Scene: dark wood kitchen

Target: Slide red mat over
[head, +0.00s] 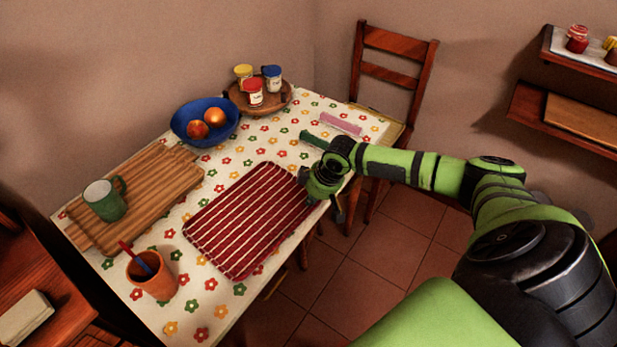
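The red mat (246,222) with white stripes lies flat on the flowered table, near its right edge. My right gripper (321,201) is at the mat's right end, at the table's edge. It looks close to or touching the mat there; I cannot tell which. One dark finger points down beside the table edge. The hand hides part of the mat's right corner, and whether the fingers are open or shut does not show clearly. My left gripper is not in view.
A wooden board (150,188) with a green mug (105,201) lies left of the mat. A terracotta cup (153,275) stands at the front. A blue fruit bowl (205,122) and a jar tray (258,103) stand at the back. A pink object (340,123) lies behind my gripper.

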